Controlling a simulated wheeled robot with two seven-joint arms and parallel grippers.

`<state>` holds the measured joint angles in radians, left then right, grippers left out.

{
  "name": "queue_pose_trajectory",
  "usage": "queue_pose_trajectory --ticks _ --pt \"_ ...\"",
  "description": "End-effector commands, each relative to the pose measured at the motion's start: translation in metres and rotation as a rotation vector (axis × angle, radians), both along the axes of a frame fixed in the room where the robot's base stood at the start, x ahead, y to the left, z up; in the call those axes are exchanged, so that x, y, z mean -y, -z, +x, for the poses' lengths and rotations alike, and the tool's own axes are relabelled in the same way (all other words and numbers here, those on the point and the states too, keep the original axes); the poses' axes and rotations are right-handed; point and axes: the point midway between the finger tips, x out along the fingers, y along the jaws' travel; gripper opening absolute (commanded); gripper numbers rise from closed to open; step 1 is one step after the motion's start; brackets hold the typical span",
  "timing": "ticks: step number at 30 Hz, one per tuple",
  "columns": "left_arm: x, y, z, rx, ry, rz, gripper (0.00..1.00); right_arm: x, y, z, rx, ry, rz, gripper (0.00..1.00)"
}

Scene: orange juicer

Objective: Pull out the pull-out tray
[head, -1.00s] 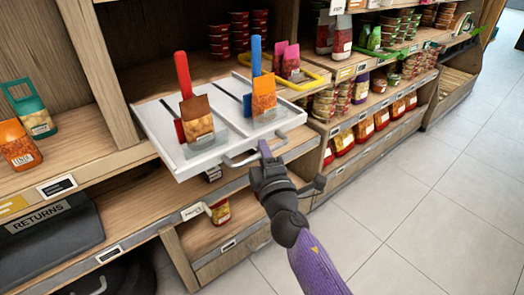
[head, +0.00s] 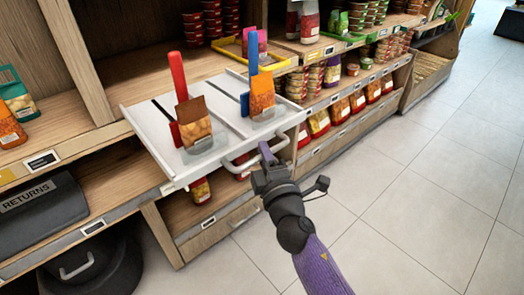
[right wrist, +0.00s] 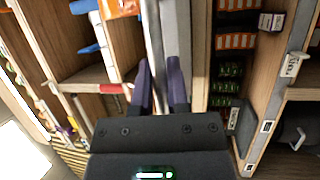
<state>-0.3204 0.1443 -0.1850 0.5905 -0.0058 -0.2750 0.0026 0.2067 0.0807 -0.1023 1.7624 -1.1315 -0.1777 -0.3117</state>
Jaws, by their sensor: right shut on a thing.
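The white pull-out tray (head: 156,142) juts out over the shelf edge in the head view. It carries a bag by a red pusher (head: 179,76) and a bag by a blue pusher (head: 251,50). A pale bar handle (head: 238,166) runs along its front. My right gripper (head: 267,157) is shut on this handle near its right end. In the right wrist view the two purple fingers (right wrist: 161,88) point at a pale strip, with the grip itself hard to make out. My left gripper is not in view.
A yellow-rimmed tray (head: 232,47) sits behind on the same shelf. Jars and red bags (head: 340,110) fill shelves to the right. A dark returns bin (head: 40,208) stands at left. The tiled floor (head: 400,220) at right is clear.

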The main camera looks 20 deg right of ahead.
Motion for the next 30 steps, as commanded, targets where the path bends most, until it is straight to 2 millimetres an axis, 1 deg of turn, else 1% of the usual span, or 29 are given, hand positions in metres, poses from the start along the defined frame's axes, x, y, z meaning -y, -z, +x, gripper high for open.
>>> queue_pose_trajectory --ticks 1,14,15,17,18,19,20,27,30 --pt "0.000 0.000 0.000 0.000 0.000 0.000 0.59 0.000 0.003 -0.001 -0.006 0.001 0.000 0.00" --pt "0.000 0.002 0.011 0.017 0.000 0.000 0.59 0.000 0.003 -0.002 -0.006 0.001 0.000 0.00" --pt "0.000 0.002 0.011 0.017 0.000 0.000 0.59 0.000 0.003 -0.002 -0.006 0.001 0.000 0.23" --pt "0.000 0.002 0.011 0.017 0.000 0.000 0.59 0.000 0.003 -0.002 -0.006 0.001 0.000 0.36" --pt "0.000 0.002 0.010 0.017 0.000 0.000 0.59 0.000 0.002 -0.001 -0.005 0.000 0.000 0.44" --pt "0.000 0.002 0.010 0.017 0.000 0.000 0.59 0.000 0.002 -0.001 -0.004 0.000 0.000 0.50" --pt "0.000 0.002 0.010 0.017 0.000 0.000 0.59 0.000 0.002 -0.001 -0.004 0.000 0.000 0.54" --pt "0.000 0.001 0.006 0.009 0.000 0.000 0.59 0.000 0.001 -0.001 -0.002 0.000 0.000 0.54" --pt "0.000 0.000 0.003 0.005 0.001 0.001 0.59 0.000 0.002 -0.008 -0.003 0.000 0.001 0.54"
